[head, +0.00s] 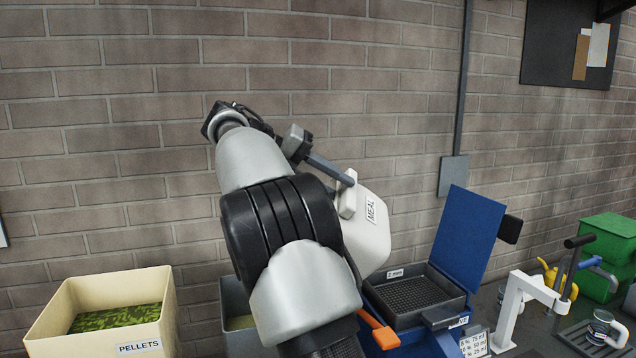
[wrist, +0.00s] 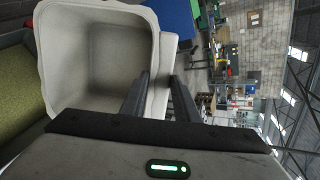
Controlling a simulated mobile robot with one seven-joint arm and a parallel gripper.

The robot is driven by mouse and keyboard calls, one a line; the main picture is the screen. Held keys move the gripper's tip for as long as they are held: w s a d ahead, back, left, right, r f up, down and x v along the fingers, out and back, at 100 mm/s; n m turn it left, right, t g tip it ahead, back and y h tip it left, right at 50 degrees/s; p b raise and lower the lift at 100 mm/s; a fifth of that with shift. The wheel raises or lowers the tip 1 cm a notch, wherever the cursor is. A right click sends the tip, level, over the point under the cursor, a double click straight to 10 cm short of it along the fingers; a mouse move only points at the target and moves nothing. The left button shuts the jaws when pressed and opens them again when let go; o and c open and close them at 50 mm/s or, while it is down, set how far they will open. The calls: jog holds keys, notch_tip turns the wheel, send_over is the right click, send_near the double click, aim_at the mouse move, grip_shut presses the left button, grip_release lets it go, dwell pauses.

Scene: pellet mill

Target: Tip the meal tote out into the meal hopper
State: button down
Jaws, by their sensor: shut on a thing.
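The white meal tote (head: 367,232), labelled MEAL, hangs tilted in the air in front of the brick wall. My gripper (head: 343,182) is shut on its side handle (head: 348,196). In the wrist view the tote (wrist: 70,60) faces me with its open mouth; I see bare pale walls and floor and no meal inside. My gripper's fingers (wrist: 160,85) are around the handle there. Below and right of the tote stands a blue machine with a dark, grid-bottomed box (head: 418,294) marked 2 mm, likely the meal hopper. Its blue lid (head: 466,238) stands open. My arm hides part of the tote.
A cream PELLETS bin (head: 60,323) with green contents stands at left. A dark grey bin (head: 236,312) is partly behind my arm. An orange lever (head: 380,330) sticks out at the machine's front.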

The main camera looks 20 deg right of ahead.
aim_at(379, 222)
jog(key=d+y, duration=0.1)
jog(key=d, duration=0.1)
jog(key=s+d+f+y, duration=0.1)
jog(key=d, duration=0.1)
jog(key=d+y, duration=0.2)
jog(key=shift+s+f+t, duration=0.2)
jog(key=shift+s+t, duration=0.05)
jog(key=shift+t, duration=0.15)
jog(key=d+f+y, duration=0.1)
jog(key=f, duration=0.1)
jog(key=d+f+y, duration=0.1)
jog(key=f+y, duration=0.1)
jog(key=d+f+t+y, duration=0.1)
jog(key=f, duration=0.1)
jog(key=shift+s+d+m+y, duration=0.2)
jog(key=shift+s+m+y, duration=0.1)
jog(key=shift+s+y, duration=0.1)
jog(key=shift+d+f+y, duration=0.2)
jog(key=shift+f+y, duration=0.7)
jog(key=shift+f, duration=0.4)
